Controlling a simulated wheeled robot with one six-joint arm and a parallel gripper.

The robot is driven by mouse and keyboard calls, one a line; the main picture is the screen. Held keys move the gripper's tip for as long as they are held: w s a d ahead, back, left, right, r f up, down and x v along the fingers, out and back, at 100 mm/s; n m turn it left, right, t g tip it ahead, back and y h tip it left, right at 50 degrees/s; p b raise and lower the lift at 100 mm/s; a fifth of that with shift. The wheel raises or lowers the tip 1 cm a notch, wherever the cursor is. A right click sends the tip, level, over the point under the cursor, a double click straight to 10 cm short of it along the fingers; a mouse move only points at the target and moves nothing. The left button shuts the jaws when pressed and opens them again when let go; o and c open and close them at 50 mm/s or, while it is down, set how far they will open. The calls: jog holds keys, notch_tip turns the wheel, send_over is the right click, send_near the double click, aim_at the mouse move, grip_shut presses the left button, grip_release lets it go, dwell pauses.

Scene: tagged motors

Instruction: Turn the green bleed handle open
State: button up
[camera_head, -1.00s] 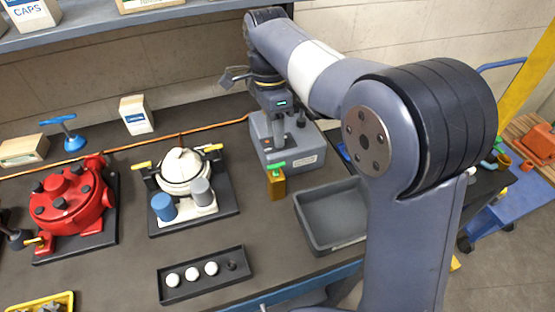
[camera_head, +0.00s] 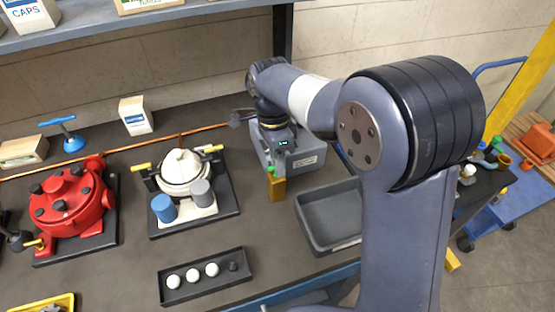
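The green bleed handle (camera_head: 272,169) sits on top of a small brass-coloured block (camera_head: 277,190) at the front left corner of a grey box-shaped unit (camera_head: 311,161). Only a small piece of green shows; the rest seems to be hidden by my gripper. My gripper (camera_head: 279,160) points down right over the handle and the block. Its fingers are dark and small here. I cannot tell whether they touch the handle or how far apart they are.
An empty grey tray (camera_head: 312,238) stands right of the block. A white-topped motor (camera_head: 183,167) and a red motor (camera_head: 68,203) stand on dark plates to the left. A dark tray (camera_head: 176,294) with white balls lies in front. Bare table lies between them.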

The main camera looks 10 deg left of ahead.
grip_shut()
